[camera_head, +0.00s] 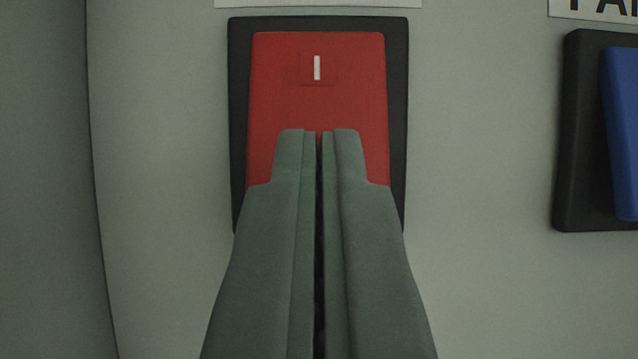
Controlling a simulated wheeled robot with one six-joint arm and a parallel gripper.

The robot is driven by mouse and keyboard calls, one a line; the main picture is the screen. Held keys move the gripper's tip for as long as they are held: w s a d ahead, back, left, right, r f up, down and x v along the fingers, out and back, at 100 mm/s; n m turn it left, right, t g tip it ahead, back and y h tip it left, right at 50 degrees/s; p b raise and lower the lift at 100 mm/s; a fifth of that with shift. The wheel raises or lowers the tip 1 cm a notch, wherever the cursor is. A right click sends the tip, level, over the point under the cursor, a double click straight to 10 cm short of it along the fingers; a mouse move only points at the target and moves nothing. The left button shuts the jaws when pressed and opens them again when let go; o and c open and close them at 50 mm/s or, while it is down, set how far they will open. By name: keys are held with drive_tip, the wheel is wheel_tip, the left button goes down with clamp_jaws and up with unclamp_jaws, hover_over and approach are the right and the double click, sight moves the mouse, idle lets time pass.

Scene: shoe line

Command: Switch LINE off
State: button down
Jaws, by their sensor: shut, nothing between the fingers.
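A red rocker switch (275,85) in a black frame (238,110) is on a pale grey panel, in the upper middle of the camera view. A white bar mark (317,68) shows on its upper half. A white label (317,3) above it is cut off by the picture's top edge, so I cannot read it. My gripper (319,135) is shut and empty, in front of the switch. Its fingers hide the lower part of the red switch. I cannot tell whether the fingertips touch it.
To the right is a blue switch (622,130) in a black frame (580,130), with a partly cut-off label (595,9) above it. The pale panel (480,150) between the two switches is bare. A dark seam runs down the panel's left side.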

drive_tip(key=shift+w+f, duration=0.25)
drive_tip(key=shift+w, duration=0.65)
drive_tip(key=shift+w+f, duration=0.25)
drive_tip(key=shift+w, duration=0.6)
drive_tip(key=shift+w+f+t, duration=0.2)
drive_tip(key=shift+f+t, duration=0.1)
drive_tip(key=shift+t, duration=0.4)
drive_tip(key=shift+w+f+t, duration=0.35)
drive_tip(key=shift+w+t, duration=0.05)
drive_tip(key=shift+t, duration=0.4)
